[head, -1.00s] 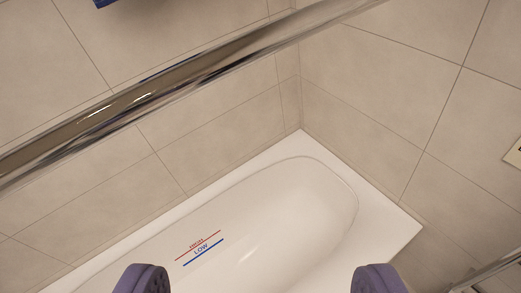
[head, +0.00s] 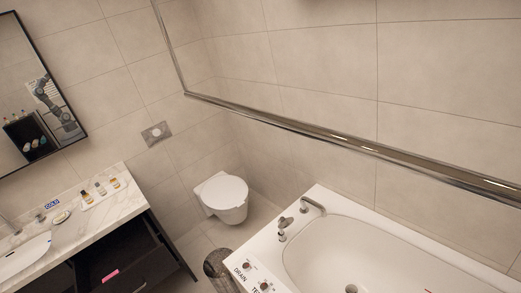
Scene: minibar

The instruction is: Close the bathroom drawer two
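A dark vanity cabinet (head: 172,262) stands at the lower left under a marble counter. A dark drawer (head: 118,257) with a pink label (head: 110,276) shows below the counter's edge. It looks pulled out, with a dark hollow inside, but the view cuts off its lower part. I cannot read the label or tell whether this is drawer two. My gripper's fingers do not show in this view.
The marble counter (head: 100,212) carries a sink (head: 22,258) and several small bottles. A white toilet (head: 222,196) stands at the back. A bathtub (head: 330,255) fills the lower right, with a metal rail (head: 330,138) above. A dark round object (head: 217,264) stands between vanity and tub.

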